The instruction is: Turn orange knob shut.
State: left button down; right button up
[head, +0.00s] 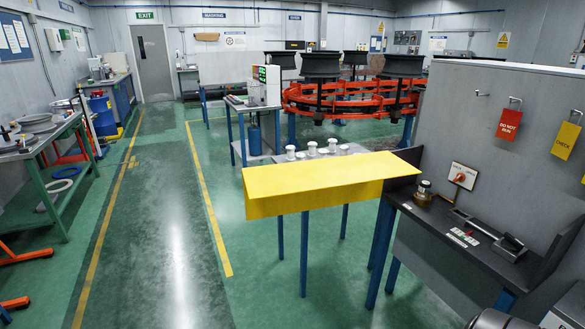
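An orange knob (461,177) sits on a white plate with small red lettering (465,171), fixed to the grey upright panel at the right. The knob is small in this view, and I cannot tell which way it is turned. Nothing touches it. A brass-coloured fitting with a rounded top (424,191) stands on the dark bench just left of and below the plate. Neither of my grippers shows in the head view.
The dark bench (480,245) below the panel carries a grey boxy device (510,247). Red (509,125) and yellow (565,140) tags hang on the panel. A yellow-topped table (315,182) adjoins the bench's left end. The green floor (180,220) further left is open.

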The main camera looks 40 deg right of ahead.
aim_at(459, 177)
jog(key=i, duration=4.85)
jog(key=z, duration=4.45)
jog(key=i, duration=1.65)
